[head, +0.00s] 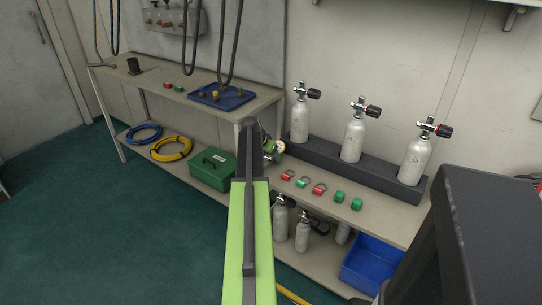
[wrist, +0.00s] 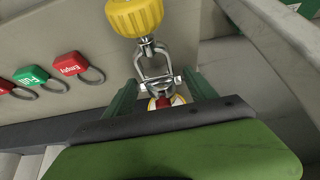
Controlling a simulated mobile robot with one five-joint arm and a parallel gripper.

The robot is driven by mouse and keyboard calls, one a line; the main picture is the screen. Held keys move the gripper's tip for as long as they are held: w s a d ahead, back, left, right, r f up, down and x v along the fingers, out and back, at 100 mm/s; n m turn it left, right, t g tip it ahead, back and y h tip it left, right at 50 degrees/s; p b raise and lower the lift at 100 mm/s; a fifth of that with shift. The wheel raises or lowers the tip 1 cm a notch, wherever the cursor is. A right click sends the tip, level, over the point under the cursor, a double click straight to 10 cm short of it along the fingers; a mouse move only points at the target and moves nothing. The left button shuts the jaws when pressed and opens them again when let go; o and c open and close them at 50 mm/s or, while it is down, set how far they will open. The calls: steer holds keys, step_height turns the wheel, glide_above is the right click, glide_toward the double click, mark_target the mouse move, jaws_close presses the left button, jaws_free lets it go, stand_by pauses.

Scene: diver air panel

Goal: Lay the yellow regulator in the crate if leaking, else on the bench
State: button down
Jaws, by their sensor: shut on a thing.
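The yellow regulator (wrist: 136,16) has a round yellow body and a metal yoke, seen in the wrist view. My gripper (wrist: 163,90) is shut on it, with a green finger on either side. Part of a white and red round piece shows between the fingers; the rest is hidden. In the head view my gripper (head: 266,146) is over the bench (head: 332,212), left of the tags, with a small round gauge (head: 278,147) beside it. The blue crate (head: 371,264) is low at the right, partly covered by a dark shape. No leak can be made out.
A second bench (head: 185,97) at the left holds a blue tray (head: 221,96). A green toolbox (head: 213,168) is below.

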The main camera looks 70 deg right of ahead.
steer(key=shift+f+b, duration=0.45)
stand_by(0.5)
steer(key=shift+c, duration=1)
jaws_free()
steer(key=p+v, duration=1.5)
steer(key=v, duration=0.2)
steer(key=shift+a+r, duration=0.15)
